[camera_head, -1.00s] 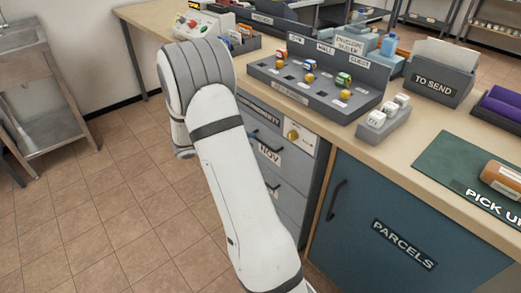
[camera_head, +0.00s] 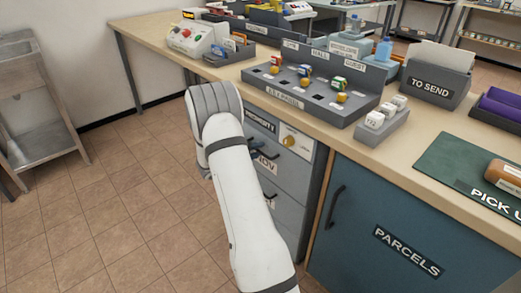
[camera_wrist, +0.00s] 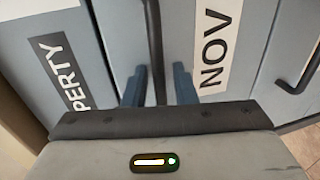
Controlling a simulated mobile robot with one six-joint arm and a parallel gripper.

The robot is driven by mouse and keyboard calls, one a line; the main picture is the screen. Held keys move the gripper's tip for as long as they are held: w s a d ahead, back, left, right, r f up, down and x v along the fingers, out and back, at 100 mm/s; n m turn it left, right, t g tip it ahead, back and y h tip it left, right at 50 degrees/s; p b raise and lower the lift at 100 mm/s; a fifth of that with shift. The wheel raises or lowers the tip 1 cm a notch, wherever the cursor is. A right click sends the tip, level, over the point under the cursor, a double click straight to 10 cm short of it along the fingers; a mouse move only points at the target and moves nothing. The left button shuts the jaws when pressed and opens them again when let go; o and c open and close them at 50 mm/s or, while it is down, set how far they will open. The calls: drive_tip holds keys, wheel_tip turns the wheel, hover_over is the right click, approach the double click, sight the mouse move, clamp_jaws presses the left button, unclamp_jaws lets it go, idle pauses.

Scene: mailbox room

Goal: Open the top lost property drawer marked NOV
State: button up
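The grey drawer front (camera_head: 287,170) marked NOV is in the cabinet under the counter, partly hidden behind my arm. It looks shut. Its NOV label (camera_wrist: 214,45) shows sideways in the wrist view. The drawer's dark bar handle (camera_wrist: 153,45) runs between the two blue fingers of my gripper (camera_wrist: 159,86). The fingers are apart, one on each side of the handle, with a visible gap to it. My gripper is mostly hidden behind my arm in the head view.
The PROPERTY label (camera_wrist: 60,70) is on the panel above this drawer. Another drawer handle (camera_wrist: 300,75) is below. The tiled floor (camera_head: 110,220) to the left is clear.

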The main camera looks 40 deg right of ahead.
drive_tip(key=shift+c, duration=0.3)
clamp_jaws()
